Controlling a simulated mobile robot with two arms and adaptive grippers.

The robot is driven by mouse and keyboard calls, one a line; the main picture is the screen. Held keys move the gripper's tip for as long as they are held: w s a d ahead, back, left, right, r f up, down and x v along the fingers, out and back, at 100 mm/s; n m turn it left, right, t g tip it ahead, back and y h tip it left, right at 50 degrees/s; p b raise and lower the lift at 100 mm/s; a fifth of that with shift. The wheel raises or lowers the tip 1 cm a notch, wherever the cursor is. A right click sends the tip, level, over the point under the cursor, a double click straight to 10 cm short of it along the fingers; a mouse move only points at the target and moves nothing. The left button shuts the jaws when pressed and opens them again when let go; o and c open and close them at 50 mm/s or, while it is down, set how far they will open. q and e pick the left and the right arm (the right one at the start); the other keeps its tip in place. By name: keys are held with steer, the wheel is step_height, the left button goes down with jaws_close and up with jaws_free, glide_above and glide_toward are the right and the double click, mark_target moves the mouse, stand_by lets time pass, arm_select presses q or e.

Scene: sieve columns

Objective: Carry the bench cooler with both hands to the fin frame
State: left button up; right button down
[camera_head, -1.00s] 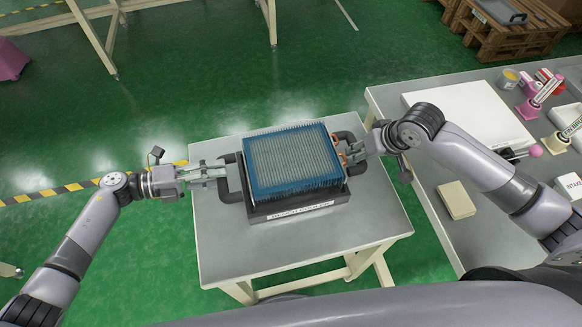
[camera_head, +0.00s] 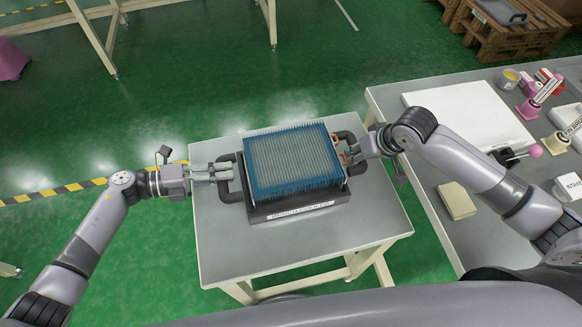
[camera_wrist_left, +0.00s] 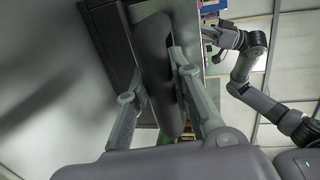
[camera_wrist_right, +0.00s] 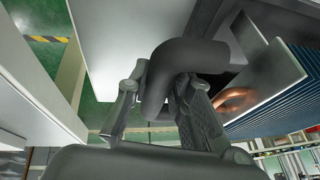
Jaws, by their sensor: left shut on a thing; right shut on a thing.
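The bench cooler (camera_head: 293,207) is a dark block with a label on its front and a blue finned core (camera_head: 293,160) on top. It sits on a small grey table (camera_head: 300,240). My left gripper (camera_head: 226,172) is shut on its left handle (camera_head: 231,190), a dark bar that also shows between the fingers in the left wrist view (camera_wrist_left: 155,75). My right gripper (camera_head: 358,150) is shut on the right handle (camera_head: 346,137). In the right wrist view that dark curved handle (camera_wrist_right: 185,62) passes between the fingers. I cannot pick out the fin frame.
A long grey bench (camera_head: 470,215) stands close on the right, with a white slab (camera_head: 470,115), a beige block (camera_head: 457,200) and pink-handled tools. Wooden pallets (camera_head: 515,38) stand at the back right. A cream-legged table (camera_head: 104,40) stands at the back left. Green floor between is clear.

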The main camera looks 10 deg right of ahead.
mark_target(241, 161)
arm_select(q)
jaws_close()
arm_select(e)
steer(key=shift+d, duration=0.1)
arm_select(q)
steer(key=shift+w+r, duration=0.1)
steer(key=shift+r, duration=0.15)
arm_select(e)
steer(key=shift+w+r, duration=0.2)
steer(key=shift+r, duration=0.1)
